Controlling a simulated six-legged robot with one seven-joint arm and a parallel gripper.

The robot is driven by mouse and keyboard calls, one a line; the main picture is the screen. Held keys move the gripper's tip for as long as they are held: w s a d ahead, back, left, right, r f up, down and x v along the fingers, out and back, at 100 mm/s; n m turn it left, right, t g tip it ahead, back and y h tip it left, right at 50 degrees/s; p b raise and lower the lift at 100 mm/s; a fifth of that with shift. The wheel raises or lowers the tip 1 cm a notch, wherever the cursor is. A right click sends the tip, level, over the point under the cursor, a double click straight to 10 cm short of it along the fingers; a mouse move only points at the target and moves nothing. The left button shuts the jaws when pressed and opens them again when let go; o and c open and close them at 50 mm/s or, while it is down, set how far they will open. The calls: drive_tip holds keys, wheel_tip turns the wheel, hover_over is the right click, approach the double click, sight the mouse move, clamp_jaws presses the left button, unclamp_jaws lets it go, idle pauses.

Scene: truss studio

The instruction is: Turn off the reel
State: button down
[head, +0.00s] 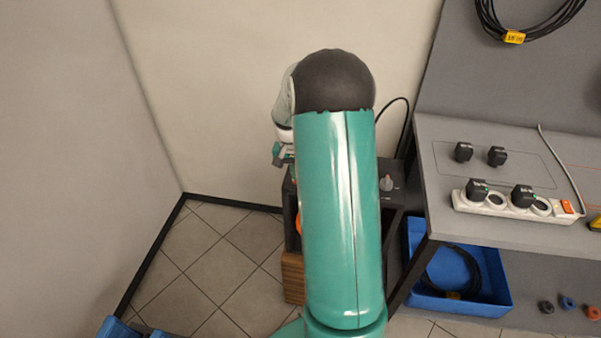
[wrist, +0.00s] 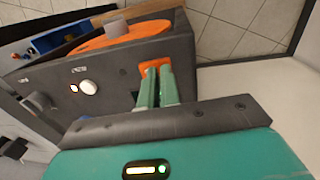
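The reel is a dark grey box. In the wrist view its front panel (wrist: 110,72) carries a round white button (wrist: 88,87), a small lit indicator (wrist: 74,89) and a grey knob (wrist: 36,101). An orange disc (wrist: 120,36) shows in its top. My gripper (wrist: 156,72) has its two teal fingers side by side, almost touching, with the tips at an orange part (wrist: 148,66) of the panel. Whether they touch it I cannot tell.
A grey bench (head: 440,150) stands right of the reel, with a power strip (head: 510,204) and black plugs (head: 463,152). A blue bin (head: 460,300) with black cable sits below. A wooden block (head: 293,278) is under the reel. Tiled floor is free at left.

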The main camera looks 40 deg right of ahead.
drive_tip(key=shift+s+a+f, duration=0.1)
drive_tip(key=shift+a, duration=0.05)
wheel_tip(320, 180, up, 14)
drive_tip(key=w, duration=0.1)
drive_tip(key=shift+w+a, duration=0.2)
drive_tip(key=shift+a, duration=0.15)
